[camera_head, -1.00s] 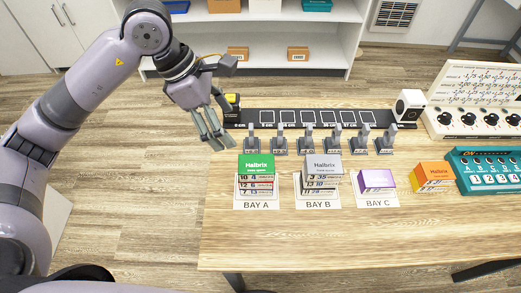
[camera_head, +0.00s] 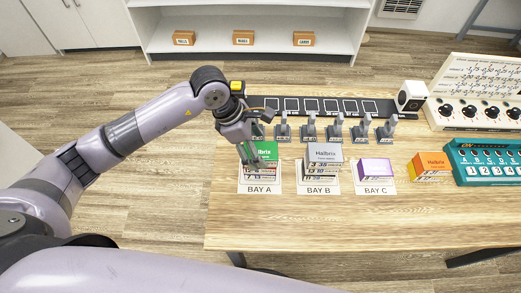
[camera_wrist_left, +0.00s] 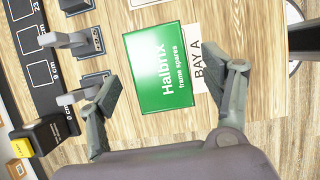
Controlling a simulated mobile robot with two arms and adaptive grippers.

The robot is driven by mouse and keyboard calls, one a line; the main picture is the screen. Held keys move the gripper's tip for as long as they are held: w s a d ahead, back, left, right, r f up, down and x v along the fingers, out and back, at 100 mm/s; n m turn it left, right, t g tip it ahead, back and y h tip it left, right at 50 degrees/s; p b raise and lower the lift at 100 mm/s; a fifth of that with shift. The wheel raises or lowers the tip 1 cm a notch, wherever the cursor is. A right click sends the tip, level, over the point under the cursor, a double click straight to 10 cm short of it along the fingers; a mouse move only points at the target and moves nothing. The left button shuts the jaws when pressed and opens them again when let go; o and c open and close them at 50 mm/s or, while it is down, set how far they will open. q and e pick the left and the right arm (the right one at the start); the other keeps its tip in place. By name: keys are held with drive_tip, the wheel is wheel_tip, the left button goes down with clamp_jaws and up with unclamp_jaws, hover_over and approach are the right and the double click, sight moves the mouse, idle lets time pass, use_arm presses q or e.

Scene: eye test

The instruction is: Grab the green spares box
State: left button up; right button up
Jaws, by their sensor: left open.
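My right gripper is not in view.
A grey-topped box (camera_head: 325,152) stands at BAY B, a purple box (camera_head: 376,166) at BAY C, and an orange box (camera_head: 432,161) farther right. Several small grey clamps (camera_head: 309,128) stand behind, before a black marked strip (camera_head: 345,107). The table front (camera_head: 350,220) is clear.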

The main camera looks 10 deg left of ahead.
use_arm(q)
drive_tip(key=shift+x, duration=1.3)
drive_tip(key=shift+c, duration=0.5)
drive_tip(key=c, duration=1.2)
